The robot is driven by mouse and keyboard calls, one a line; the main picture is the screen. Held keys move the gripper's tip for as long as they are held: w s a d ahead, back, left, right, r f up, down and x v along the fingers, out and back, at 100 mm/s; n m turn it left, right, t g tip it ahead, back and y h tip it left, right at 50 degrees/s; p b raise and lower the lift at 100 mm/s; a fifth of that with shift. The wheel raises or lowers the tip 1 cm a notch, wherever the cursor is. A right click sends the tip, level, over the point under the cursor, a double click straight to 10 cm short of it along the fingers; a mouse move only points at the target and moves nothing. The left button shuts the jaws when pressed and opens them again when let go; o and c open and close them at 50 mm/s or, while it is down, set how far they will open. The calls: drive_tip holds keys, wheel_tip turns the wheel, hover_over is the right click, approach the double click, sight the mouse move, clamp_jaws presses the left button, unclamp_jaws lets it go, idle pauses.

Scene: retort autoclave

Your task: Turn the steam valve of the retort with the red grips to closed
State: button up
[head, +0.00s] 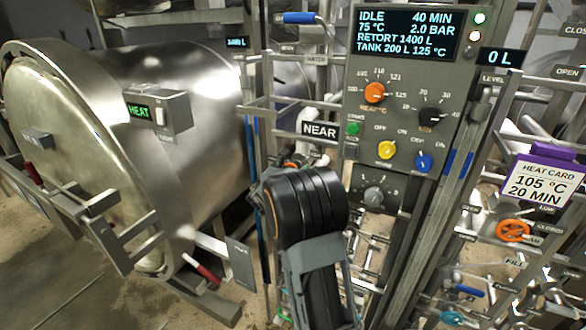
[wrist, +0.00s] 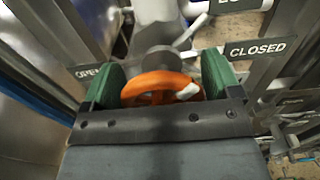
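The retort (head: 190,95) with red grips (head: 207,274) is the large steel vessel at the left of the head view. In the wrist view an orange handwheel (wrist: 150,82) with a white mark sits between an OPEN label at left and a CLOSED label (wrist: 258,49) at right. The white mark is on the wheel's right side, towards CLOSED. My gripper (wrist: 162,82) has its green pads against both sides of the wheel and looks shut on it. In the head view my arm hides most of the gripper and the wheel.
A control panel (head: 400,95) stands behind my arm, with a NEAR sign (head: 320,129) beside it. At right are another orange handwheel (head: 513,231), a purple-topped heat card (head: 541,184) and dense pipework. Bare floor shows at lower left.

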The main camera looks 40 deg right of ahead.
drive_tip(key=c, duration=0.6)
drive_tip(key=shift+f+b, duration=0.15)
drive_tip(key=shift+b, duration=0.35)
drive_tip(key=m+b, duration=0.4)
drive_tip(key=b, duration=0.4)
drive_tip(key=m+b, duration=0.4)
drive_tip(key=b, duration=0.4)
drive_tip(key=shift+s+d+f+m, duration=0.1)
drive_tip(key=shift+s+m, duration=0.1)
drive_tip(key=shift+m, duration=0.1)
drive_tip(key=shift+m+b, duration=0.3)
drive_tip(key=shift+b, duration=0.1)
drive_tip(key=o, duration=0.9)
